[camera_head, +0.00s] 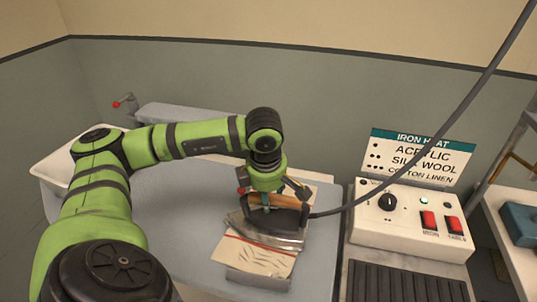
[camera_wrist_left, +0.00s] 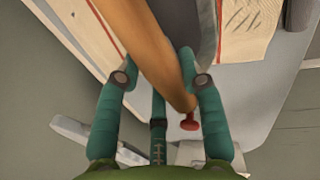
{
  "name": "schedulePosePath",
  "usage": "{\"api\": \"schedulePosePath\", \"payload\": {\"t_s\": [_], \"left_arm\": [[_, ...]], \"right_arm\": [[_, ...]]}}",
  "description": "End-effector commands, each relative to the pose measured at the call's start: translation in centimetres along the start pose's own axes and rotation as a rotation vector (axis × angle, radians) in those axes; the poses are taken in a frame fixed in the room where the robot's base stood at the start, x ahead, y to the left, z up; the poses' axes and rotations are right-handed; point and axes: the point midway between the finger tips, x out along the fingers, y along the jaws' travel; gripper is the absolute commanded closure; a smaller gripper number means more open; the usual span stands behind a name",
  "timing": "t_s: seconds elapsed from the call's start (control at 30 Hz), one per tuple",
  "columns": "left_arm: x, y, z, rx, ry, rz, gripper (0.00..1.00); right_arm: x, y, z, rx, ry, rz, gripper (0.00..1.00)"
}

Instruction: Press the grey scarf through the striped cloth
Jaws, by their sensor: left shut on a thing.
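My left gripper (camera_head: 268,200) is shut on the brown handle of the iron (camera_head: 272,238), and the handle also shows between the teal fingers in the left wrist view (camera_wrist_left: 160,60). The iron's grey body is over the striped cloth (camera_head: 245,256), which is cream with red stripes. The iron looks low on the cloth, but I cannot tell whether its sole touches it. The cloth also shows in the left wrist view (camera_wrist_left: 250,25). A grey edge, likely the grey scarf (camera_head: 258,278), shows below the cloth; the rest is hidden. My right gripper is not in view.
The cloth lies on a blue-grey pressing table (camera_head: 190,235). A dark cable runs from the iron to the upper right. A white control box (camera_head: 408,225) with a knob, red switches and a green light stands right, before an iron heat sign (camera_head: 418,158). A white tray (camera_head: 60,165) is left.

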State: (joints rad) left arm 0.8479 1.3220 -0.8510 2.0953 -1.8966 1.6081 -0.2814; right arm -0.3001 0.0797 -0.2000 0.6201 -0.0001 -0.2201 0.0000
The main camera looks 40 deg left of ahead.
Motion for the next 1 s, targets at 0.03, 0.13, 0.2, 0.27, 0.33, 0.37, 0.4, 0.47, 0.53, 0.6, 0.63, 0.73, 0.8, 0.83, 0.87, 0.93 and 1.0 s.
{"api": "schedulePosePath", "payload": {"t_s": [0.03, 0.13, 0.2, 0.27, 0.33, 0.37, 0.4, 0.47, 0.53, 0.6, 0.63, 0.73, 0.8, 0.83, 0.87, 0.93, 1.0], "left_arm": [[0.1, -0.1, 0.0, 0.001, 0.002, -0.003, 0.92], [0.1, -0.1, 0.0, 0.001, 0.002, -0.004, 0.92], [0.0, -0.1, 0.0, 0.001, 0.002, -0.003, 0.92], [-0.2, -0.1, 0.0, 0.001, 0.002, -0.003, 0.92], [-0.5, 0.0, 0.0, 0.001, 0.002, -0.002, 0.92], [-0.6, 0.1, 0.0, 0.001, 0.002, -0.002, 0.92], [-0.8, 0.1, 0.0, 0.001, 0.001, -0.001, 0.92], [-1.2, 0.2, 0.0, 0.001, 0.000, 0.001, 0.92], [-1.6, 0.4, 0.0, 0.000, -0.001, 0.002, 0.92], [-2.0, 0.5, 0.1, 0.000, -0.002, 0.003, 0.92], [-2.1, 0.5, 0.1, 0.000, -0.002, 0.004, 0.92], [-2.4, 0.6, 0.1, 0.000, -0.003, 0.004, 0.92], [-2.4, 0.5, 0.1, 0.000, -0.003, 0.005, 0.92], [-2.4, 0.4, 0.1, 0.000, -0.003, 0.005, 0.92], [-2.4, 0.3, 0.1, 0.000, -0.003, 0.005, 0.92], [-2.4, -0.1, 0.0, 0.000, -0.003, 0.005, 0.92], [-2.5, -0.7, 0.1, 0.001, -0.003, 0.004, 0.92]], "right_arm": [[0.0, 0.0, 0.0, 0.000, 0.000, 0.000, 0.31], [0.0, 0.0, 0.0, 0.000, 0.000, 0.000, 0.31], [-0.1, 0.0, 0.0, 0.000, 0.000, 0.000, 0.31], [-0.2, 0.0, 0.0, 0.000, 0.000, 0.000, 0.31], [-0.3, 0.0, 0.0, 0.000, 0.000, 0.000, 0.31], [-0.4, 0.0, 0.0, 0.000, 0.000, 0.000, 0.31], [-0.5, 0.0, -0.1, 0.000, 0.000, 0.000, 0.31], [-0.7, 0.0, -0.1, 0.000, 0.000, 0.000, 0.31], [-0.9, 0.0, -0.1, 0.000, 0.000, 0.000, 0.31], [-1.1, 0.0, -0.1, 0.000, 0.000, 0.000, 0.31], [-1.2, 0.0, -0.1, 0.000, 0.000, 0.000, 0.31], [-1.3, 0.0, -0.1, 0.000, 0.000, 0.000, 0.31], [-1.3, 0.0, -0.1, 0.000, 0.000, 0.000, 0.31], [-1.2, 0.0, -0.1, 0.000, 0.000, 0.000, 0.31], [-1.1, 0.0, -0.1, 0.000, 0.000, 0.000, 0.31], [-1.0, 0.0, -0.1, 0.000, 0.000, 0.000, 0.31], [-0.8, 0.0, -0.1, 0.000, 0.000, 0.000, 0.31]]}}
